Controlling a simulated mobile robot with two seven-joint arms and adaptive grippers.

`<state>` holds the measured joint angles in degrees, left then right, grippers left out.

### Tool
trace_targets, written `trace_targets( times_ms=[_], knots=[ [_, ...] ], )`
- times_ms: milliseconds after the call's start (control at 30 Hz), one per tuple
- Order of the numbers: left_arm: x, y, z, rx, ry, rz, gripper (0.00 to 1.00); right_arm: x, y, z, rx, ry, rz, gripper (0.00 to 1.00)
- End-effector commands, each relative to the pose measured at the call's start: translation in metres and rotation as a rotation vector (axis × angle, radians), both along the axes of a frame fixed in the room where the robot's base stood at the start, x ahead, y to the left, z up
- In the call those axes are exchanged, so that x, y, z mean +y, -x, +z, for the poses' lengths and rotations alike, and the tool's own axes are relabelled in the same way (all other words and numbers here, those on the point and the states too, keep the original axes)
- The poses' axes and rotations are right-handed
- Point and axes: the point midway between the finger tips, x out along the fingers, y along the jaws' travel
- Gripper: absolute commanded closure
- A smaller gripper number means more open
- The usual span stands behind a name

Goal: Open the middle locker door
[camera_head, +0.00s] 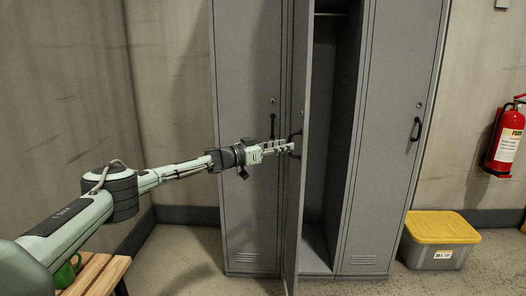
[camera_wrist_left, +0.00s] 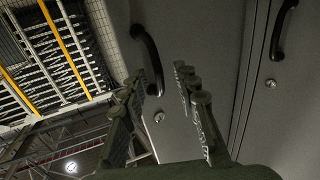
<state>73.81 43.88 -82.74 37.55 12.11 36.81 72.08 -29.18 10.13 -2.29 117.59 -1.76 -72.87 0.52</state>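The middle locker door (camera_head: 296,215) stands wide open, swung out towards me and seen nearly edge-on. The dark inside of the middle locker (camera_head: 330,130) shows to its right. The door's black handle (camera_head: 298,136) is on its left-facing side; it also shows in the left wrist view (camera_wrist_left: 149,52). My left gripper (camera_head: 287,147) is at this handle. In the left wrist view its two fingers (camera_wrist_left: 160,78) are apart, with the handle's lower end between or just beyond the tips. I cannot tell whether they touch it. My right gripper is not in view.
The left locker door (camera_head: 245,60) and right locker door (camera_head: 395,100) are shut. A grey box with a yellow lid (camera_head: 440,228) stands on the floor at right, below a fire extinguisher (camera_head: 507,142). A wooden bench (camera_head: 97,275) is at lower left.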

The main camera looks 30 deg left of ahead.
Motion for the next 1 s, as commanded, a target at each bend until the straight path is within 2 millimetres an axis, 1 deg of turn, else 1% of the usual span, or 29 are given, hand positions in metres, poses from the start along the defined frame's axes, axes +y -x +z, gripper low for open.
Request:
trace_targets(
  times_ms=[100, 300, 433, 600, 1000],
  knots=[
    [0.013, 0.022, -0.001, 0.001, 0.000, 0.001, 0.70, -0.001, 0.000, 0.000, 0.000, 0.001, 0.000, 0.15],
    [0.031, 0.058, 0.000, 0.001, -0.002, -0.001, 0.70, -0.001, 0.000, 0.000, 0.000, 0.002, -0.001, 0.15],
    [0.039, 0.074, -0.001, 0.001, -0.002, -0.001, 0.70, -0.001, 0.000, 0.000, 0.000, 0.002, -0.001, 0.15],
    [0.044, 0.083, 0.000, 0.000, -0.002, -0.002, 0.70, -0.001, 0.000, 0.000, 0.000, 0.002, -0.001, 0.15],
    [0.044, 0.083, 0.000, 0.000, -0.001, -0.003, 0.70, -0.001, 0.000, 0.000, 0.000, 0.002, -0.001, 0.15]
  ],
)
